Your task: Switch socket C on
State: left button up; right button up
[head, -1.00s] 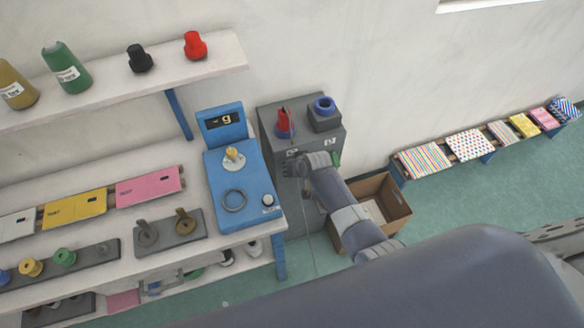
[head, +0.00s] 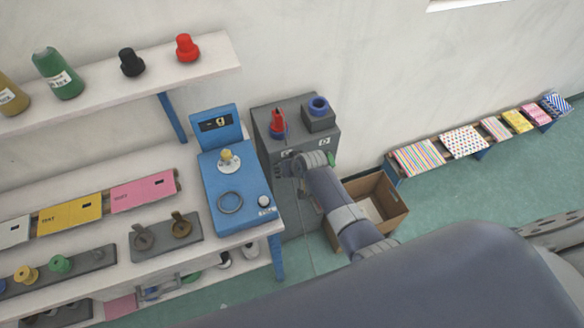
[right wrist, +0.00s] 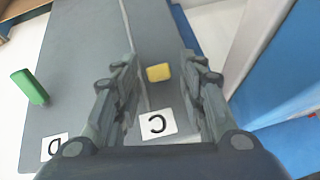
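Socket C is on the front of the grey cabinet (head: 329,126). In the right wrist view its label C (right wrist: 157,123) appears upside down, with a small yellow switch (right wrist: 158,72) beyond it. My right gripper (right wrist: 158,58) is open, with one finger on each side of the yellow switch and no clear contact. In the head view the right gripper (head: 284,167) is at the cabinet front, and the arm hides the switch. Label D (right wrist: 55,147) and a green switch (right wrist: 30,86) sit to the left in the wrist view. My left gripper is not in view.
A red-and-blue item (head: 278,122) and a grey block with a blue ring (head: 318,113) stand on the cabinet. An open cardboard box (head: 389,219) is on the floor to the right.

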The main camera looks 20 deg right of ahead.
jog(key=v, duration=1.1)
jog(key=shift+s+r, duration=0.2)
jog(key=shift+r, duration=0.05)
jog(key=s+f+g+b, duration=0.1)
jog(key=s+f+b, duration=0.3)
jog(key=f, duration=0.6)
jog(key=s+f+n+g+b, duration=0.1)
jog(key=s+f, duration=0.5)
jog(key=f, duration=0.4)
jog(key=s+f+g+b, duration=0.1)
jog(key=s+f+b, duration=0.3)
jog(key=f, duration=0.5)
jog(key=s+d+f+n+g+b, duration=0.1)
jog(key=s+f, duration=0.6)
jog(key=s, duration=0.3)
jog(key=s+d+f+h+b, duration=0.1)
jog(key=s+d+f+b, duration=0.1)
jog(key=s+f, duration=0.5)
jog(key=s+d+f+n+g+b, duration=0.1)
jog(key=s+d+f+b, duration=0.1)
jog(key=s+f, duration=0.5)
jog(key=s, duration=0.6)
jog(key=shift+s+n+g, duration=0.3)
jog(key=shift+s, duration=0.1)
